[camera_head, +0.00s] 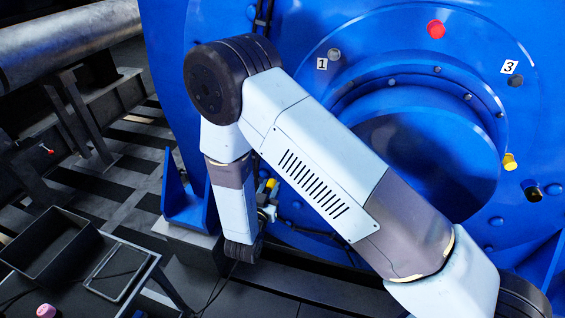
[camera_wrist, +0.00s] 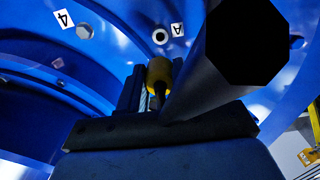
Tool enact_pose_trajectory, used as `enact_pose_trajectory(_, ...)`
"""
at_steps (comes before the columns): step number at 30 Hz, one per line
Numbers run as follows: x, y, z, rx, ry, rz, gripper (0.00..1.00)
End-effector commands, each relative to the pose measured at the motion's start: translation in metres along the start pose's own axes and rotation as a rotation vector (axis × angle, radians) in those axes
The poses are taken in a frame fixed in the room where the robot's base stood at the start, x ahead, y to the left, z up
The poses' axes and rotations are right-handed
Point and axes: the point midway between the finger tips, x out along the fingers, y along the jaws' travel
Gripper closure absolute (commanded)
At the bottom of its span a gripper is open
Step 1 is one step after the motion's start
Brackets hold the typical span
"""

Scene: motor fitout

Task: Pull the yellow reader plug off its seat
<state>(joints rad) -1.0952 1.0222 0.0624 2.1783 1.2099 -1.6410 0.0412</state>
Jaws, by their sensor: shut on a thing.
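My gripper (camera_head: 266,200) is low at the left side of the blue motor in the head view. A yellow plug (camera_head: 271,183) shows at its fingers. In the wrist view my gripper (camera_wrist: 156,88) is shut on the yellow plug (camera_wrist: 159,70), which sits between the two dark fingers. A pale ring with a dark centre (camera_wrist: 160,36) shows just beyond the plug, beside a label A (camera_wrist: 178,30). The ring and plug look apart in this view, but I cannot tell the depth between them. The plug's far end is partly hidden.
A large dark tube (camera_wrist: 245,50) covers the upper right of the wrist view. The blue motor (camera_head: 180,60) carries bolts, a red knob (camera_head: 436,29) and another yellow part (camera_head: 510,161). An open dark bin (camera_head: 50,245) and a pink item (camera_head: 46,310) are at lower left.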

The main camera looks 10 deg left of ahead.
Motion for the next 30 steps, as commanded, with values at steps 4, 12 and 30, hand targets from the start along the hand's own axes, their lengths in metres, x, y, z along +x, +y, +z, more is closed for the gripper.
enact_pose_trajectory(4,-0.013,-0.001,0.000,-0.001,-0.001,-0.003,1.00)
enact_pose_trajectory(12,-0.035,-0.001,0.000,0.000,-0.001,-0.002,1.00)
enact_pose_trajectory(30,-0.083,0.000,0.000,-0.001,0.000,-0.002,1.00)
